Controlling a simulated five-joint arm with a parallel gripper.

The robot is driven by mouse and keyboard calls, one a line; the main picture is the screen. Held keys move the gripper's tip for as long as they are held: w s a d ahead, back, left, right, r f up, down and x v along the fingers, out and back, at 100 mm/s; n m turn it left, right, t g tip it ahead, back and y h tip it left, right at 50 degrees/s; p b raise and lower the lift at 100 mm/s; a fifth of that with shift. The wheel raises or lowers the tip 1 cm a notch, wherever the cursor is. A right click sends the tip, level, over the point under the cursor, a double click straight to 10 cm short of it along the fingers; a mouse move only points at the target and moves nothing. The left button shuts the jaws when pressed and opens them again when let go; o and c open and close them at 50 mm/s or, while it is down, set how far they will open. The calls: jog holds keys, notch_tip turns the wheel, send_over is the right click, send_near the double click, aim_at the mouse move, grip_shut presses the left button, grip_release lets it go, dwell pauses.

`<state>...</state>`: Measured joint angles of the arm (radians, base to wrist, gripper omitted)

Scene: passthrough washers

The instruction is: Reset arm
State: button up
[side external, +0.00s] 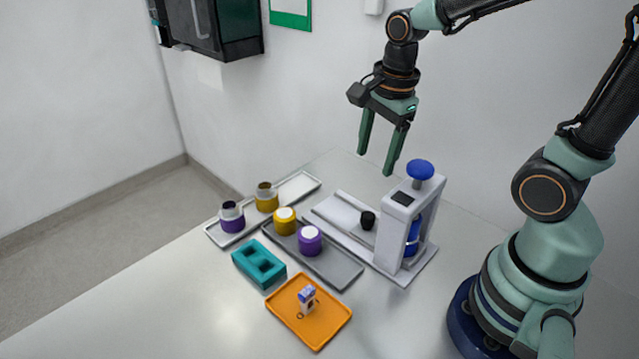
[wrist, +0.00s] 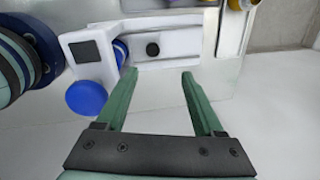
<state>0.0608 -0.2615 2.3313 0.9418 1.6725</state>
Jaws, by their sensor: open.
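My gripper (side external: 377,160) hangs in the air, fingers pointing down, above the back of the table and behind the white press machine (side external: 396,230). Its two green fingers are apart with nothing between them. In the wrist view my gripper (wrist: 160,76) also shows open and empty. The white machine (wrist: 90,48) with its blue knob (wrist: 86,97) lies left of the fingers there. A small black round part (side external: 368,220) sits on the machine's white base and also shows in the wrist view (wrist: 152,49).
A grey tray (side external: 335,277) holds a yellow and a purple jar with white tops. A light tray (side external: 300,187) behind holds two open jars. A teal block (side external: 258,263) and an orange tray (side external: 320,328) with a small bottle and a ring are in front. The front left table is clear.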

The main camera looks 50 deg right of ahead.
notch_tip(320, 180, up, 7)
jog(key=s+a+n+t, duration=0.1)
jog(key=n+t, duration=0.3)
jog(key=n, duration=1.5)
jog(key=shift+s+a+f+n, duration=0.15)
jog(key=shift+s+a+n, duration=0.15)
jog(key=shift+a+n, duration=0.1)
